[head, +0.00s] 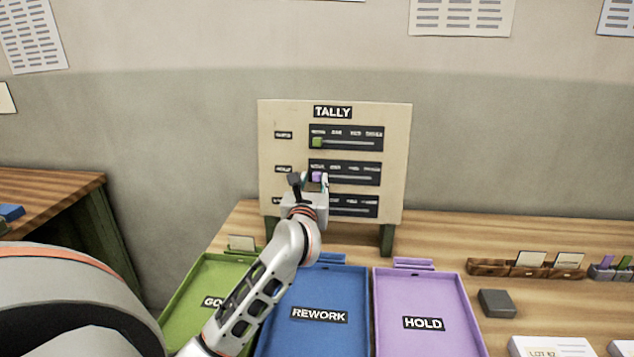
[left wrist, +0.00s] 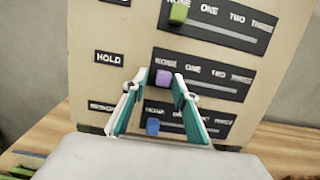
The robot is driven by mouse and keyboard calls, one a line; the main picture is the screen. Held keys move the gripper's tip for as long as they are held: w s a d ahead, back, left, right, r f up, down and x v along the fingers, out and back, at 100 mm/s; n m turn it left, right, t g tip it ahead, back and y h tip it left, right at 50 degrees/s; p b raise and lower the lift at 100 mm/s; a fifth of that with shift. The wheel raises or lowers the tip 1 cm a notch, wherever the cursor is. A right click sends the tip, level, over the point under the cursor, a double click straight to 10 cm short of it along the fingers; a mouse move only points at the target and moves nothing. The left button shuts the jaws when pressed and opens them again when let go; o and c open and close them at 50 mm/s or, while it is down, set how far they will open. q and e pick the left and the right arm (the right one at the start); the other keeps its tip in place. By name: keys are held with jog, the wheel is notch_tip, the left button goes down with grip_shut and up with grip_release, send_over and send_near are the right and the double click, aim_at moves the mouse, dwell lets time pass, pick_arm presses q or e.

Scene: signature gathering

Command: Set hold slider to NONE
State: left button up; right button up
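The TALLY board (head: 285,115) stands upright at the back of the table with three slider rows. The purple hold knob (head: 316,177) is at the left end of the middle track, by the NONE label. It also shows in the left wrist view (left wrist: 163,77), beside the HOLD label. My left gripper (head: 309,181) is in front of this row, fingers apart on either side of the purple knob. In the left wrist view the fingers (left wrist: 160,81) show a gap to the knob on the left; contact on the right is unclear. My right gripper is not in view.
The top row's green knob (head: 317,142) and the bottom row's blue knob (left wrist: 153,127) are also at their left ends. Green (head: 178,318), blue (head: 345,283) and purple (head: 390,340) trays lie in front of the board. A dark grey block (head: 497,303) is at right.

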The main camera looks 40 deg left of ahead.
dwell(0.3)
pick_arm(q)
jog(key=v, duration=1.2)
jog(key=shift+s, duration=0.1)
